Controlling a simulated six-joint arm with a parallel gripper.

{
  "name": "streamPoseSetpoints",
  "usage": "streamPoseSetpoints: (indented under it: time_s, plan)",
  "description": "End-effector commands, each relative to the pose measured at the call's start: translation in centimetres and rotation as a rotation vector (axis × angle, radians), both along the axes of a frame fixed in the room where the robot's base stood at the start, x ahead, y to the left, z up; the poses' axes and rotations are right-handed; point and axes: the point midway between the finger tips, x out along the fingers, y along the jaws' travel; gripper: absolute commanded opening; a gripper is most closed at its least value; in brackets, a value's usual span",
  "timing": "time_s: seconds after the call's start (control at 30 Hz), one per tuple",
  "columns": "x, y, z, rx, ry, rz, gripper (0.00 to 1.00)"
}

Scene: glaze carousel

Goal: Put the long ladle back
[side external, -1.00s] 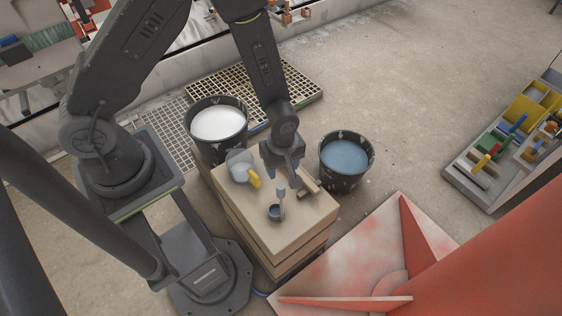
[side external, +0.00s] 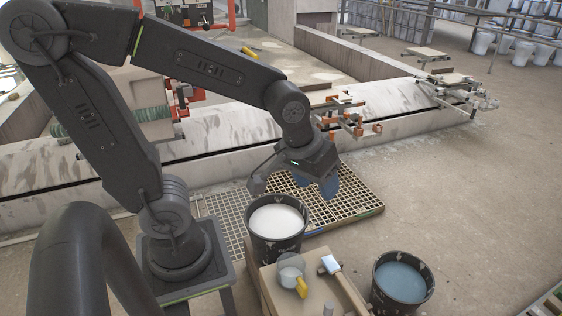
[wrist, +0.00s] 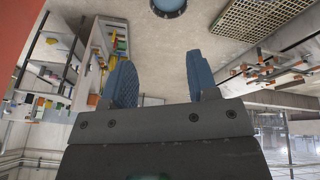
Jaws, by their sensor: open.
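My gripper (side external: 315,186) is open and empty, raised above the floor grating behind the white-filled bucket. Its two blue fingers stand wide apart in the wrist view (wrist: 160,78), with nothing between them. A tool with a pale wooden handle (side external: 349,290) and a light metallic head lies on the wooden stand (side external: 318,292). To its left is a clear cup with a yellow handle (side external: 301,287). The top of a small grey upright handle (side external: 328,309) shows at the bottom edge; its lower part is cut off. I cannot tell which one is the long ladle.
A bucket of white liquid (side external: 277,250) stands behind the stand, and a bucket of blue liquid (side external: 404,306) stands to its right. The floor grating (side external: 350,203) lies behind. A low wall with orange-tipped fixtures (side external: 352,125) is farther back. Open floor lies to the right.

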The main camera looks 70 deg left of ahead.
Motion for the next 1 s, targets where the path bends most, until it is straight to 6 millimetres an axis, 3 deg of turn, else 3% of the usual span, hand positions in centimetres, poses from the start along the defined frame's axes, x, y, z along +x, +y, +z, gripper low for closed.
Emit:
streamPoseSetpoints:
  time_s: [0.1, 0.33, 0.83, 1.0]
  plan:
    - [-2.7, 0.7, 2.8, 0.059, -0.067, -0.141, 0.54]
    - [-6.1, 1.3, 4.8, 0.146, -0.127, -0.318, 0.54]
    - [-6.5, 1.3, 5.1, 0.162, -0.134, -0.35, 0.54]
    - [-6.4, 1.3, 6.8, 0.164, -0.138, -0.349, 0.54]
